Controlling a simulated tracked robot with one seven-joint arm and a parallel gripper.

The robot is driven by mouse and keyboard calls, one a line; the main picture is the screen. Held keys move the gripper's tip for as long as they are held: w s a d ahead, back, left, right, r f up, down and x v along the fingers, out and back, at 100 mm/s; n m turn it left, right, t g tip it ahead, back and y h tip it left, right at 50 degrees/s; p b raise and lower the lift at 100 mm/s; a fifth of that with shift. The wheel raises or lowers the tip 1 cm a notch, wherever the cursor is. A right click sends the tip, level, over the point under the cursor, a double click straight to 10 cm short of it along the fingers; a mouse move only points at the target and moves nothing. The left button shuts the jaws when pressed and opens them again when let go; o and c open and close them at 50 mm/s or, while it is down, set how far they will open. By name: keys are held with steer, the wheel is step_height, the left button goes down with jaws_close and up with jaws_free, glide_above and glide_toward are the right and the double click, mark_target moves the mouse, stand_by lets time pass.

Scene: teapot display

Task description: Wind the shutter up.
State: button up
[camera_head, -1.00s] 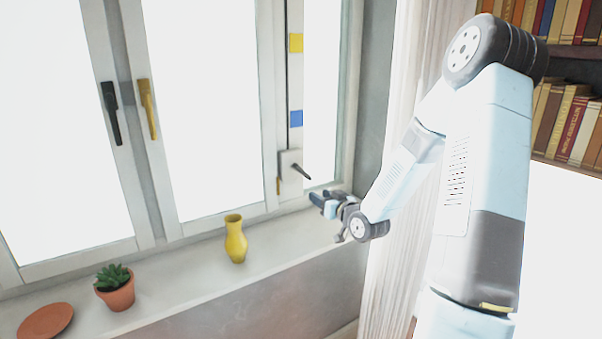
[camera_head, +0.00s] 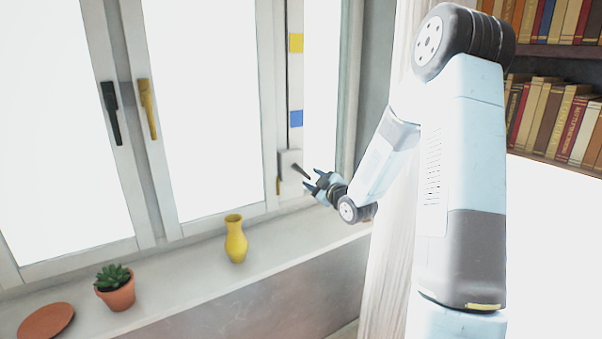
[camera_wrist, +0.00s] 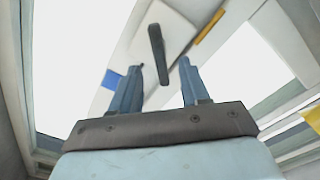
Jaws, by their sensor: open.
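The shutter winder is a white box (camera_head: 289,168) on the window frame at the right, with a dark crank handle (camera_head: 300,171) sticking out of it. In the wrist view the crank handle (camera_wrist: 158,53) shows between and just beyond my two fingertips, with the white box (camera_wrist: 178,28) behind it. My gripper (camera_head: 312,178) is open and empty, close to the handle's free end. In the wrist view my gripper (camera_wrist: 160,68) has one finger on each side of the handle, and I see no contact. The shutter itself I cannot make out against the bright panes.
A strip above the box carries a yellow mark (camera_head: 296,43) and a blue mark (camera_head: 296,118). On the sill (camera_head: 190,281) stand a yellow vase (camera_head: 236,240), a potted succulent (camera_head: 117,292) and a terracotta saucer (camera_head: 46,320). Window handles (camera_head: 148,108) and a curtain (camera_head: 383,270) are near.

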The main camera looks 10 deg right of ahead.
mark_target(305, 174)
steer(key=x, duration=0.8)
steer(key=shift+w, duration=0.1)
jaws_close()
